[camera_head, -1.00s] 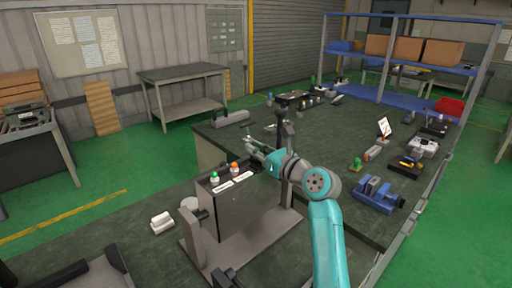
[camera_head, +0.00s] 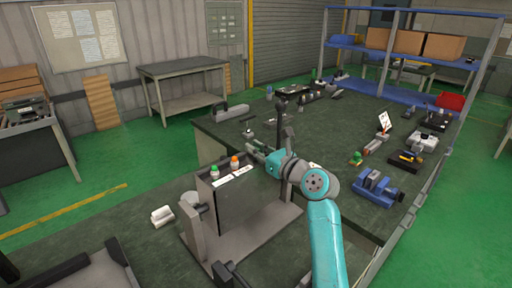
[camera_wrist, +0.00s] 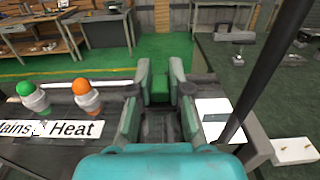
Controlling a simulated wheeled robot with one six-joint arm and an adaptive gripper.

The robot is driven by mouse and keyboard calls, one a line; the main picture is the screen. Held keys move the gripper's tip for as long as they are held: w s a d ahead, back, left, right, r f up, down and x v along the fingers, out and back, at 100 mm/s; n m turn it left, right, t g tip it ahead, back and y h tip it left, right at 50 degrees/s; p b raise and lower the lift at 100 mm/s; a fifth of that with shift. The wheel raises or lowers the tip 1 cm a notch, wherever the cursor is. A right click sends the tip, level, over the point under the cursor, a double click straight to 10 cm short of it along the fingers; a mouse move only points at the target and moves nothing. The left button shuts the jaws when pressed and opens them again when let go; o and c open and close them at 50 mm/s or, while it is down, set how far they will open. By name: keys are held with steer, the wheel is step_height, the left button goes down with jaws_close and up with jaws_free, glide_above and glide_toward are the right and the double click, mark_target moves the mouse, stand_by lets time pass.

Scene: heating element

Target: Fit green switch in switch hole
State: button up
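A dark box-shaped control panel (camera_head: 240,205) stands on a grey stand at the workbench's near side. Its top carries a green-capped part (camera_head: 214,170) and an orange-capped part (camera_head: 235,162), with white labels. In the wrist view the green cap (camera_wrist: 25,89) is by "Mains" and the orange cap (camera_wrist: 82,87) by "Heat", both left of my gripper. My gripper (camera_head: 256,148) is over the panel's far right end. The switch hole is hidden.
A white label (camera_wrist: 215,108) lies right of the fingers. A blue vise (camera_head: 378,186) and a green-and-yellow part (camera_head: 356,158) lie on the bench (camera_head: 330,130) to the right.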

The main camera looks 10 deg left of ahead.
steer(key=o, duration=0.4)
steer(key=shift+c, duration=0.2)
steer(key=v, duration=1.2)
